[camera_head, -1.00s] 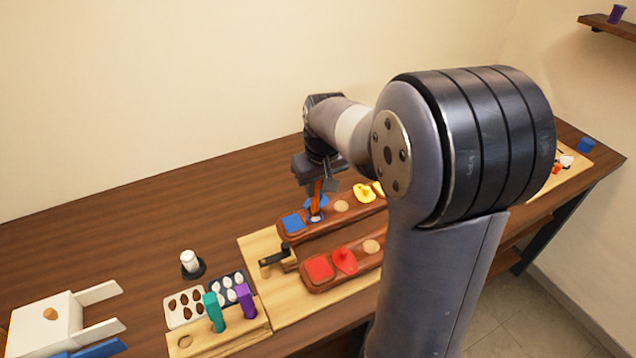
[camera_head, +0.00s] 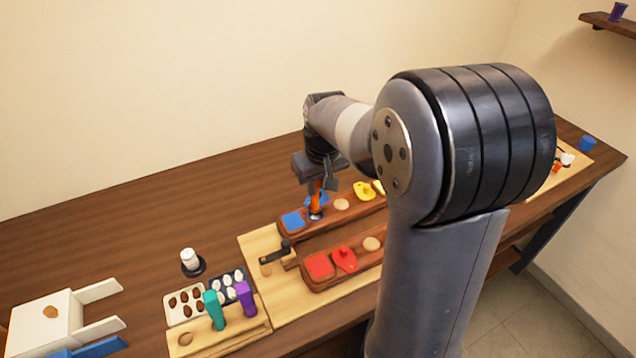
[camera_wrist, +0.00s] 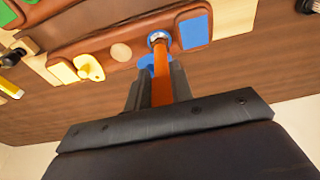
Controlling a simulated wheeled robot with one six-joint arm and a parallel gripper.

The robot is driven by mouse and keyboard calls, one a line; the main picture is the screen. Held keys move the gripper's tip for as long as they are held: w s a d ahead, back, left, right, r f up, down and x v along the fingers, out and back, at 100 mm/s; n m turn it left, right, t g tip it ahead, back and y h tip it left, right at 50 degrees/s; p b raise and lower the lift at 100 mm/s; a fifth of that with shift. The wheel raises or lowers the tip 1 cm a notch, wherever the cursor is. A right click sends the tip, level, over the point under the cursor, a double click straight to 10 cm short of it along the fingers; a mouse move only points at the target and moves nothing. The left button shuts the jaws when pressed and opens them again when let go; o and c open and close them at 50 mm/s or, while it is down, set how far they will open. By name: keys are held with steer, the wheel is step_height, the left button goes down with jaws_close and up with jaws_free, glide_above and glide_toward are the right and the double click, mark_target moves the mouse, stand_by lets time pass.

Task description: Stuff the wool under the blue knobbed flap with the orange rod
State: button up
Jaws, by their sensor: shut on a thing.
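My gripper (camera_head: 322,180) is shut on the orange rod (camera_head: 317,199), which points down at the far red-brown bar (camera_head: 350,215). In the wrist view the orange rod (camera_wrist: 161,82) runs from between my fingers to a round, pale, blue-rimmed spot (camera_wrist: 159,38) on the bar. The rod's tip appears to be at this spot; I cannot tell how deep it goes. The blue knobbed flap (camera_head: 323,198) is partly hidden behind the rod, and in the wrist view a bit of blue flap (camera_wrist: 146,62) shows beside it. I cannot make out the wool clearly.
A blue square pad (camera_head: 292,220) lies left of the rod, a yellow knobbed flap (camera_head: 364,191) to the right. A nearer bar carries a red knobbed flap (camera_head: 345,259). A black-handled tool (camera_head: 275,254) lies at the left. A rack with teal and purple handles (camera_head: 213,310) stands front left.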

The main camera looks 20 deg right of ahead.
steer(key=shift+f+b, duration=1.05)
steer(key=shift+f, duration=0.6)
stand_by(0.6)
steer(key=shift+r, duration=0.1)
step_height(320, 180, up, 8)
steer(key=p, duration=0.6)
stand_by(0.4)
